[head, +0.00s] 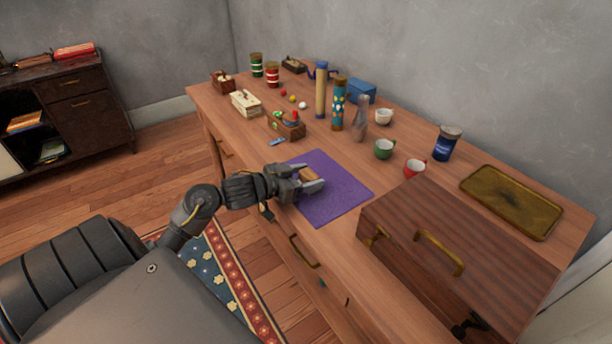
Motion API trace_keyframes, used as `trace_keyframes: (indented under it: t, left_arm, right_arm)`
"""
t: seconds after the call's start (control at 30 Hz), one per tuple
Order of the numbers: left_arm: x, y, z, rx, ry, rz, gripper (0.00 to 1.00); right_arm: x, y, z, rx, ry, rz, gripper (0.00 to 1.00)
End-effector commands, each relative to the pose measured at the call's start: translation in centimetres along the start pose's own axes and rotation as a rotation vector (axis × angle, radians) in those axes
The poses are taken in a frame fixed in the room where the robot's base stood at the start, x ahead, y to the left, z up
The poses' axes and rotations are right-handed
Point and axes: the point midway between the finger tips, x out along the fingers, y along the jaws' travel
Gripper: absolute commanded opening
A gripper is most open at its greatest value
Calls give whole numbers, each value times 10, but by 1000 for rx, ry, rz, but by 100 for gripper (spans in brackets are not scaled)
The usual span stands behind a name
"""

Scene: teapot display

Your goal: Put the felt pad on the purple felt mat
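The purple felt mat (338,203) lies flat on the wooden table near its front edge. My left gripper (311,179) reaches in from the left over the mat's upper left part. A small tan piece, which looks like the felt pad (309,174), sits between its fingers, and they appear closed on it. I cannot tell whether the pad touches the mat. The fingers hide part of the pad and mat. A dark part at the bottom edge, by the wooden case, may be my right gripper; too little shows to tell its state.
A wooden case (465,235) with brass handles stands right of the mat. A brass tray (511,201) lies behind it. A small wooden box (288,125) is farther back left.

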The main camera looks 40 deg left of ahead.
Motion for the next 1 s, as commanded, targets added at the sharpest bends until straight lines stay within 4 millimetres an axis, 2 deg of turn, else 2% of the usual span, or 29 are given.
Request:
trace_keyframes:
  t: [0.03,0.1,0.47,0.57,0.8,1.0]
  left_arm:
    - [0,0,0,0,0,0,67]
    - [0,0,0,0,0,0,74]
    - [-4,0,-2,2,-1,-1,74]
    - [-18,0,-2,2,-3,-1,74]
    - [-68,1,-2,3,-5,1,74]
    - [-102,0,-2,0,-4,1,74]
  right_arm:
    - [0,0,0,0,0,0,36]
    - [0,0,0,0,0,0,36]
    - [-1,0,0,0,2,0,36]
    - [1,0,3,0,-2,0,36]
    - [20,4,19,-7,-18,7,36]
    - [28,6,28,-9,-25,9,36]
